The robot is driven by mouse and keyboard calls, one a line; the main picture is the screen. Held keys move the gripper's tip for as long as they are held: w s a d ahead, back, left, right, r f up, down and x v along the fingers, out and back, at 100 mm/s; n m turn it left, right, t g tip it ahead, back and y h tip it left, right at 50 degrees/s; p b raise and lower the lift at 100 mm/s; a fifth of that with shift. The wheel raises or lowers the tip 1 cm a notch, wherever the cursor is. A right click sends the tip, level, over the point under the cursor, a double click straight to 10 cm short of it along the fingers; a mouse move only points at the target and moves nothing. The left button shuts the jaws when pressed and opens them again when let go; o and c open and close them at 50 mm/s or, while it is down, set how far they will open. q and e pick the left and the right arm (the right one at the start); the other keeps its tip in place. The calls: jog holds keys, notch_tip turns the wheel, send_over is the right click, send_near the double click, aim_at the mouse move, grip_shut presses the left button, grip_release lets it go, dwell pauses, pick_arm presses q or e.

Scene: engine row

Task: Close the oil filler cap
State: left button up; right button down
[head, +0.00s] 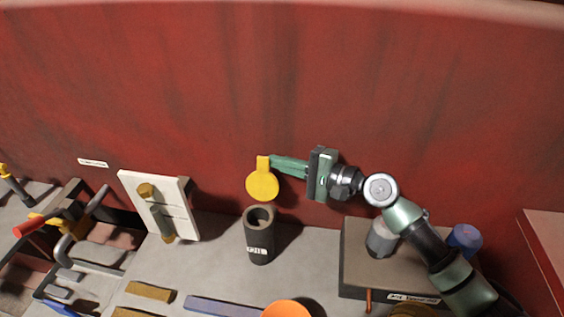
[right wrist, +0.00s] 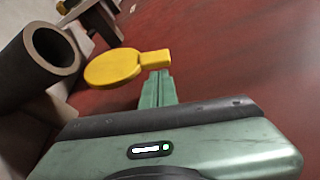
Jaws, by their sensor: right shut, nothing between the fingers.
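The yellow oil filler cap (head: 262,184) stands raised above and behind the dark filler tube (head: 259,246), whose top is open. A small tab sticks up from the cap's round disc. My right gripper (head: 272,160) is shut and empty, with its fingertips right beside the tab. In the right wrist view the cap (right wrist: 115,68) lies just beyond the fingertips (right wrist: 158,76), and the tube (right wrist: 50,50) shows at the left with its open mouth. I cannot tell whether the fingertips touch the tab. The hinge is not clearly visible. My left gripper is not in view.
A white panel (head: 140,192) with a brass knob stands left of the tube. A grey box (head: 357,262) with cylinders is at the right. An orange round thing (head: 287,309) and flat bars (head: 228,306) lie in front. The red wall (head: 250,80) is close behind.

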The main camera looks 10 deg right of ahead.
jog(key=shift+s, duration=0.1)
jog(key=n+b, duration=0.1)
jog(key=s+n+b, duration=0.1)
jog(key=s+a+t+b, duration=0.1)
jog(key=shift+s+r+n+y, duration=0.15)
jog(key=shift+r+n+y, duration=0.15)
jog(key=shift+n, duration=0.1)
jog(key=s+a+f+n+b, duration=0.1)
jog(key=s+a+f, duration=0.2)
jog(key=s, duration=0.6)
jog(key=shift+a+b, duration=0.3)
jog(key=shift+a, duration=0.1)
jog(key=shift+f, duration=0.15)
jog(key=shift+f, duration=0.15)
dwell(0.4)
